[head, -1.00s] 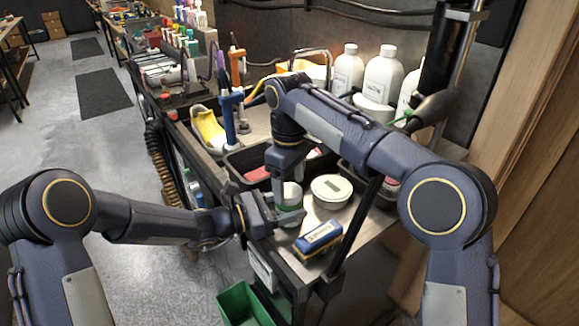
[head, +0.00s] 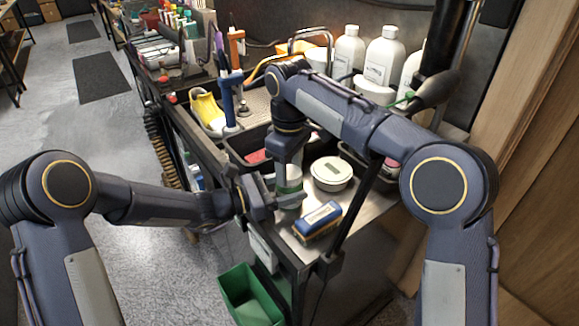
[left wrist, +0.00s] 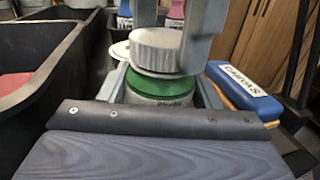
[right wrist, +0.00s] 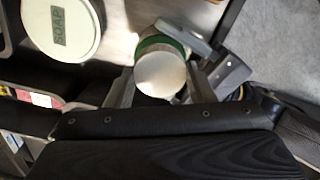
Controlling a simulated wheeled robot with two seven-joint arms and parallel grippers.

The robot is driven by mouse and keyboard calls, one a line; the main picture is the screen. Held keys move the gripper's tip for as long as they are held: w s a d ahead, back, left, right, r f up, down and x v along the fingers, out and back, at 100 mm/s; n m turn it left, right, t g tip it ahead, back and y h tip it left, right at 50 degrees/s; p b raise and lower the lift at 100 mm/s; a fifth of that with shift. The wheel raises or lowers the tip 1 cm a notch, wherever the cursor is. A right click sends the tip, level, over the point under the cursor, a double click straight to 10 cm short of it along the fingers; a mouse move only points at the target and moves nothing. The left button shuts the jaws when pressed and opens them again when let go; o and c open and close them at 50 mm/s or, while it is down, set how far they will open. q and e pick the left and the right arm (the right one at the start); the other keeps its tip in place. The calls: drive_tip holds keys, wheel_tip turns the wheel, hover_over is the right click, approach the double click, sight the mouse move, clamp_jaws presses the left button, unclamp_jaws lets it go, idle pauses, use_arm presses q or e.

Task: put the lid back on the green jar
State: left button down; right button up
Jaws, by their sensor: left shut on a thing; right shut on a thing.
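The green jar (left wrist: 142,92) stands upright at the front of the cart top, a green band around its top. It also shows in the right wrist view (right wrist: 154,43). My left gripper (head: 284,201) is shut around its body from the left. The round grey-white lid (left wrist: 155,50) is held level directly over the jar by my right gripper (head: 291,170), shut on it from above. The lid's pale top shows in the right wrist view (right wrist: 160,74). It looks centred and very close to the jar top. I cannot tell whether the two touch.
A blue and yellow brush (head: 318,221) lies right of the jar. A round white soap tin (head: 332,173) sits behind it. A black bin (head: 240,160), a cart post and white bottles (head: 381,58) stand around. A green bin (head: 250,295) is below.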

sight(277, 190)
drive_tip(key=o, duration=1.2)
drive_tip(key=shift+c, duration=0.2)
drive_tip(key=shift+r, duration=0.1)
wheel_tip(277, 190, up, 7)
drive_tip(key=shift+r, duration=0.2)
use_arm(q)
drive_tip(key=shift+c, duration=1.9)
unclamp_jaws()
drive_tip(key=shift+b+v, duration=0.35)
drive_tip(key=shift+v, duration=3.6)
use_arm(e)
drive_tip(key=shift+f, duration=0.4)
